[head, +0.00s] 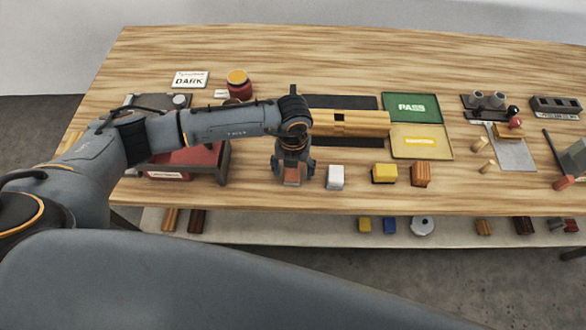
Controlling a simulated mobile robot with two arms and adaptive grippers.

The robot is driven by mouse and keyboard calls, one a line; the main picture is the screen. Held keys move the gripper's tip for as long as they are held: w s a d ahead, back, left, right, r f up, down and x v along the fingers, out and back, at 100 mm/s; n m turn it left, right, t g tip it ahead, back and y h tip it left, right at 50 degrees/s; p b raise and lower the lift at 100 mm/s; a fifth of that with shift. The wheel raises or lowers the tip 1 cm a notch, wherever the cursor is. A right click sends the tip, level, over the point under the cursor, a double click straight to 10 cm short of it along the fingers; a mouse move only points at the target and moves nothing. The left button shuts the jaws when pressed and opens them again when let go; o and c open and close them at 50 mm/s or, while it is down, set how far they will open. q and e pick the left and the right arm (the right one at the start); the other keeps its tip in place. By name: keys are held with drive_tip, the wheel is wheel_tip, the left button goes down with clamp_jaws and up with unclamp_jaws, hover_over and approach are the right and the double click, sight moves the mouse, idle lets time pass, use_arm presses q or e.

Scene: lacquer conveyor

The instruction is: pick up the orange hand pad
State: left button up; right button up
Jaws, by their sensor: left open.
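My left gripper (292,181) points down at the front of the wooden table, its fingers apart on either side of a reddish-brown block (292,174). Whether it touches the block cannot be told. To the right, in a row near the front edge, stand a white block (335,177), a yellow block (384,173) and an orange-brown block (421,174). The orange-brown block looks the most orange; which one is the orange hand pad is not certain. The block between my fingers is partly hidden by them. My right gripper is not in view.
Behind the row lie a long wooden piece (350,122) on dark strips and a green and yellow PASS panel (412,106). A red box (185,160) stands left of my gripper. A shelf below the table (330,226) holds several small parts. The table's front edge is close.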

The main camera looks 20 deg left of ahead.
use_arm(q)
drive_tip(key=c, duration=1.2)
drive_tip(key=shift+r, duration=0.45)
wheel_tip(320, 180, up, 2)
drive_tip(key=shift+r+b, duration=0.2)
drive_tip(key=shift+b, duration=0.25)
drive_tip(key=shift+s+d+r+b, duration=0.75)
drive_tip(key=shift+s+d+r, duration=0.25)
drive_tip(key=shift+s+r, duration=0.9)
drive_tip(key=shift+s+d+r+b, duration=0.85)
drive_tip(key=shift+s+r, duration=0.5)
drive_tip(key=shift+s, duration=1)
drive_tip(key=shift+s+d+r+b, duration=0.65)
drive_tip(key=shift+s+d+r, duration=0.45)
drive_tip(key=shift+s+r, duration=0.8)
drive_tip(key=shift+s+f, duration=0.25)
drive_tip(key=shift+f, duration=0.05)
